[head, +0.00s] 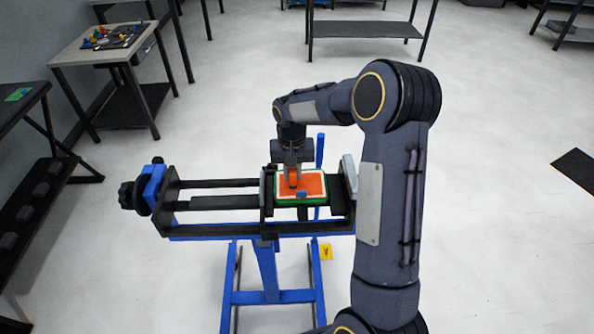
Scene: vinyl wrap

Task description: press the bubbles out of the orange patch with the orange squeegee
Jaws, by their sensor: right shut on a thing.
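The orange patch (313,184) lies on a board with a pale border and a green edge, held in a black and blue clamp stand (210,200). My right gripper (292,172) points down over the left part of the patch. It is shut on the orange squeegee (293,180), of which a small part shows against the patch. I cannot tell whether the squeegee touches the patch. A small blue piece (301,195) lies at the patch's front edge. Bubbles are too small to make out. My left gripper is not in view.
A side table (75,55) with coloured items on a dark tray stands at the upper left. A dark bench (20,105) is at the left edge. A low shelf (365,30) stands at the back. The floor around the stand is mostly clear.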

